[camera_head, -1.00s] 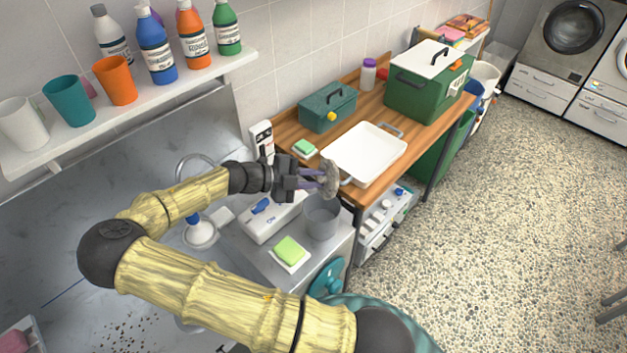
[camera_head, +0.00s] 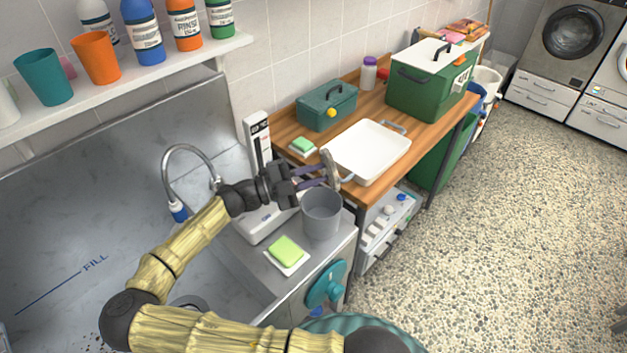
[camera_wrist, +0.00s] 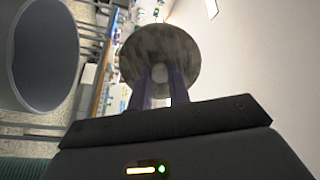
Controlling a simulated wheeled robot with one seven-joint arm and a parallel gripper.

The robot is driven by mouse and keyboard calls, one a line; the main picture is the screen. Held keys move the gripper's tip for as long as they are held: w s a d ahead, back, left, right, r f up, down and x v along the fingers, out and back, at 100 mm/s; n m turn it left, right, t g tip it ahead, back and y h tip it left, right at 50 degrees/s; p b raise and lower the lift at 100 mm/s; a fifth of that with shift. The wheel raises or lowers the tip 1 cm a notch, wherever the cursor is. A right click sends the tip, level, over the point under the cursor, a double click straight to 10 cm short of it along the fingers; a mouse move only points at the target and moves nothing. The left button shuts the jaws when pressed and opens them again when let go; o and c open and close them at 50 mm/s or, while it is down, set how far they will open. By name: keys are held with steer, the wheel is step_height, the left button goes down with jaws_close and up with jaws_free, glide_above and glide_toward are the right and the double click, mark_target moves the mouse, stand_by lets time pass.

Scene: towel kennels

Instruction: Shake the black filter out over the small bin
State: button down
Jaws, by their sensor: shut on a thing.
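The filter (camera_head: 331,167) is a round disc that looks grey and mottled rather than plain black. My gripper (camera_head: 318,174) is shut on it and holds it nearly edge-on in the head view. The small bin (camera_head: 321,220) is a grey open-topped cup on the metal counter. The filter is above the bin, near its back rim, and apart from it. In the wrist view, the filter (camera_wrist: 160,45) faces the camera beyond the fingers of my gripper (camera_wrist: 160,88). The bin (camera_wrist: 68,50) is to the left, its mouth showing. Its bottom is hard to make out.
A green sponge on a white dish (camera_head: 286,252) is in front of the bin. A white scale-like device (camera_head: 262,220) stands behind it, partly hidden by my arm. A white tray (camera_head: 366,150) lies on the wooden table to the right. The sink (camera_head: 90,240) is left.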

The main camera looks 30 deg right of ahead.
steer(key=shift+s+d+f+h+b, duration=0.1)
steer(key=shift+f+h+b, duration=0.2)
steer(key=shift+h+b, duration=0.55)
steer(key=shift+s+d+f+h+b, duration=0.1)
steer(key=shift+f+h+b, duration=0.3)
steer(key=shift+b, duration=0.85)
steer(key=shift+r, duration=0.3)
steer(key=shift+r, duration=1.4)
steer(key=shift+w, duration=0.1)
steer(key=shift+f, duration=0.2)
step_height(320, 180, down, 3)
steer(key=b, duration=0.3)
steer(key=shift+b, duration=0.3)
steer(key=shift+r, duration=0.15)
